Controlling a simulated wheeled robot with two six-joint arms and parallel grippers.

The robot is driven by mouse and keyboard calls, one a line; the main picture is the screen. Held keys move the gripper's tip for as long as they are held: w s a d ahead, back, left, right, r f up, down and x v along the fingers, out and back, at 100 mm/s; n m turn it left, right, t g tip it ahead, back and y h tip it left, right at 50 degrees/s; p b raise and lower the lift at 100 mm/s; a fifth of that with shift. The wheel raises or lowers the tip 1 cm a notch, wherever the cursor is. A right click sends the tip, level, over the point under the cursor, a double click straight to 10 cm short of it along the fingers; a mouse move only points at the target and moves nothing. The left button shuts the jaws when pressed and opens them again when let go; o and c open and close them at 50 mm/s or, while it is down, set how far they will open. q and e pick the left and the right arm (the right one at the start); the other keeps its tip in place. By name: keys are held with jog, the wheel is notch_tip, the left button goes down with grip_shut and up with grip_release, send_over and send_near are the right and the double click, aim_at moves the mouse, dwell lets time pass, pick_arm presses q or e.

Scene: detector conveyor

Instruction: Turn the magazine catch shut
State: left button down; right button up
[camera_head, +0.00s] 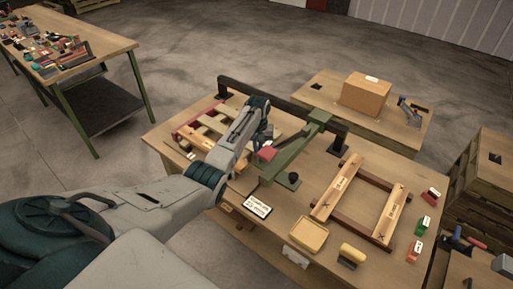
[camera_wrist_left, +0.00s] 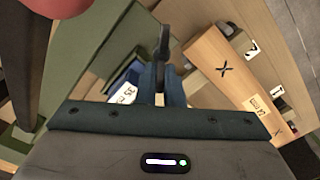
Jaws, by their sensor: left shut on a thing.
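My left arm reaches over the workbench (camera_head: 292,220) from the left. Its gripper (camera_wrist_left: 161,75) is shut on a narrow dark lever (camera_wrist_left: 161,42), which looks like the magazine catch; this part stands up between the fingers. In the head view the wrist and forearm hide the fingertips and the lever. The wooden rack (camera_head: 190,135) with a dark red frame, perhaps the magazine, lies behind and left of my wrist and is partly covered. The catch's angle cannot be told. My right gripper is not in view.
A dark rail (camera_head: 285,105) runs along the back.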

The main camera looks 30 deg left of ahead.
pick_arm(q)
jog(key=m, duration=0.4)
jog(key=shift+w+d+r, duration=0.1)
jog(key=shift+w+d, duration=0.1)
jog(key=shift+d, duration=0.15)
jog(key=shift+d+m, duration=0.2)
jog(key=shift+m, duration=1.5)
jog(key=c, duration=1.6)
grip_release()
jog(key=shift+d, duration=0.1)
jog(key=shift+o, duration=0.2)
notch_tip(320, 180, up, 11)
jog(key=b, duration=0.3)
jog(key=shift+b, duration=0.4)
